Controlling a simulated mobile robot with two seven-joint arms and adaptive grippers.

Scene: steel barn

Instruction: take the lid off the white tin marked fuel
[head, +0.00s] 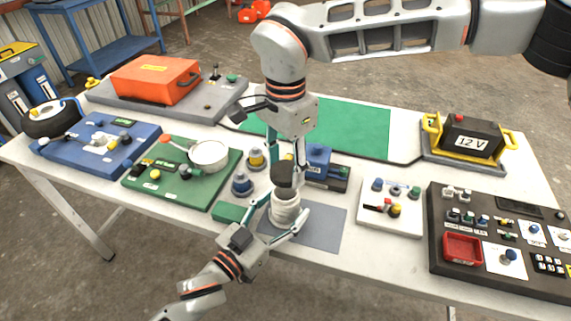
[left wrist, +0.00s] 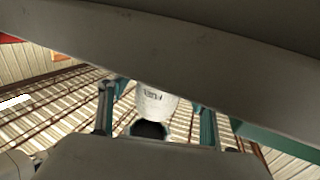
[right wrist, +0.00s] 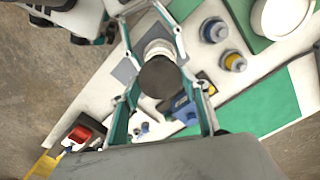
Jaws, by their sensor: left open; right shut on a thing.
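The white tin (head: 285,210) stands upright on a grey mat (head: 325,228) near the table's front edge. Its dark lid (head: 284,174) is at its top; I cannot tell whether there is a gap between them. My right gripper (head: 286,160) comes from above and is shut on the lid, which also shows in the right wrist view (right wrist: 160,77), hiding part of the tin (right wrist: 160,48). My left gripper (head: 278,221) is open, with its fingers on either side of the tin. In the left wrist view, the tin (left wrist: 157,104) shows small dark lettering between the fingers.
Blue (head: 242,184) and yellow (head: 257,159) capped containers stand close left of the tin. A blue device (head: 319,163) sits just behind. A white switch board (head: 389,222) and a dark panel (head: 440,240) lie to the right. A green board with a white pot (head: 209,155) lies left.

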